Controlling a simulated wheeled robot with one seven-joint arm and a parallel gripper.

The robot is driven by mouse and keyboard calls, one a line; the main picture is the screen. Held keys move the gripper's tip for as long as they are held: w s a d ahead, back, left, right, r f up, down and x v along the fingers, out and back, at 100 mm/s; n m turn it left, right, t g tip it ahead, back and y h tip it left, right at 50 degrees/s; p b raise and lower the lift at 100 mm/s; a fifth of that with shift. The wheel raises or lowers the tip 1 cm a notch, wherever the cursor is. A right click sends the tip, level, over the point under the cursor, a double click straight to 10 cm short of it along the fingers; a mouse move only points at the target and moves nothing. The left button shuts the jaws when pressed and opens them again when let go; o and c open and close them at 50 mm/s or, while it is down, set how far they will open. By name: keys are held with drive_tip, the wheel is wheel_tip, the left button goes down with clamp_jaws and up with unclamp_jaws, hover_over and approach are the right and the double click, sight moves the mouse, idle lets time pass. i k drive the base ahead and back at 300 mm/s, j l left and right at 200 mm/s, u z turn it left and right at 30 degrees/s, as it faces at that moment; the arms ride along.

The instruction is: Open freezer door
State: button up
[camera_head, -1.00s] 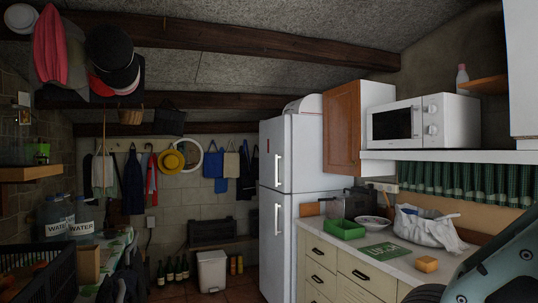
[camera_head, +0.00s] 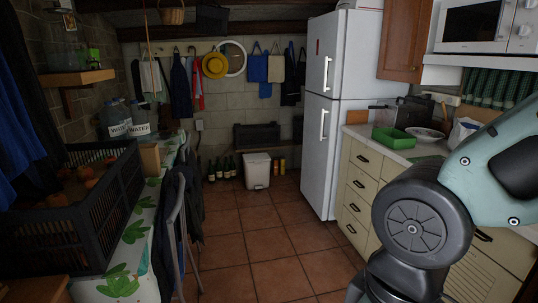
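A tall white fridge-freezer (camera_head: 338,108) stands at the back, right of centre. It has an upper door (camera_head: 319,60) with a vertical handle (camera_head: 327,73) and a lower door (camera_head: 318,150) with a second vertical handle (camera_head: 323,124). Both doors look shut. Which one is the freezer door is not marked. My arm, teal and dark grey, fills the lower right of the view. My gripper is outside the picture.
Tiled floor (camera_head: 255,220) lies clear up to the fridge. Cream drawers (camera_head: 365,185) with a counter run along the right. On the left are a table with a leaf-print cloth (camera_head: 125,275), a black crate (camera_head: 60,235) and a chair (camera_head: 178,215). A white bin (camera_head: 257,172) stands at the back.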

sight(326, 32)
drive_tip(key=i, duration=3.85)
